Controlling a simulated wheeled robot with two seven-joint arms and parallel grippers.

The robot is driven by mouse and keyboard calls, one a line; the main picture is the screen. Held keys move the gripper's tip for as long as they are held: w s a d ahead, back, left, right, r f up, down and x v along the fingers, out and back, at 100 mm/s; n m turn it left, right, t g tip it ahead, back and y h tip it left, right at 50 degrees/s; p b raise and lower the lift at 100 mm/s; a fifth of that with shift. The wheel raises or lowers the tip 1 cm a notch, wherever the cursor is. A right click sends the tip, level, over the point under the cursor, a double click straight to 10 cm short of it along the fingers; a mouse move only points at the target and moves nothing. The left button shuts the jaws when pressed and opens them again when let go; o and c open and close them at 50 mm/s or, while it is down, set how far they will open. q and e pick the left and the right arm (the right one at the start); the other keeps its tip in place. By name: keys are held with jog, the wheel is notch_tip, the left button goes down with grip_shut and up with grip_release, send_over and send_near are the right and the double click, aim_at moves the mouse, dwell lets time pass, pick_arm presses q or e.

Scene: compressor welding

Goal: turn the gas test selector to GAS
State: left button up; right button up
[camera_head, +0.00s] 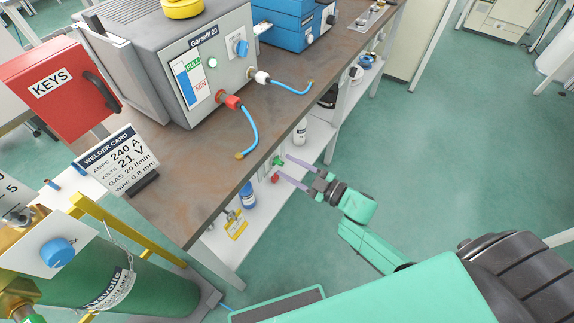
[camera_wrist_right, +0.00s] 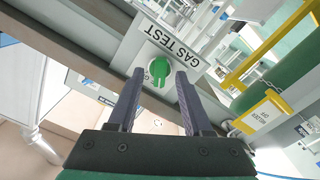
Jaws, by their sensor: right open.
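The gas test selector (camera_wrist_right: 157,70) is a round green knob with a raised ridge, on a white plate under a GAS TEST label (camera_wrist_right: 178,48). In the head view the green knob (camera_head: 278,161) is small, below the bench edge. My right gripper (camera_head: 289,167) is open, with its two purple-grey fingers reaching toward the knob. In the right wrist view the gripper (camera_wrist_right: 159,76) has one finger on each side of the knob. Whether the fingers touch it cannot be told. The small marking beside the knob is mostly hidden by a finger. My left gripper is not in view.
A red knob (camera_head: 275,178) sits close to the gripper. Above is the brown bench top (camera_head: 225,150) with the grey Gorsefil 20 unit (camera_head: 190,60) and blue hoses. A lower shelf (camera_head: 232,235) holds bottles. The green floor to the right is open.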

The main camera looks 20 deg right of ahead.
jog(key=shift+w+a, duration=0.4)
jog(key=shift+w, duration=0.05)
grip_shut()
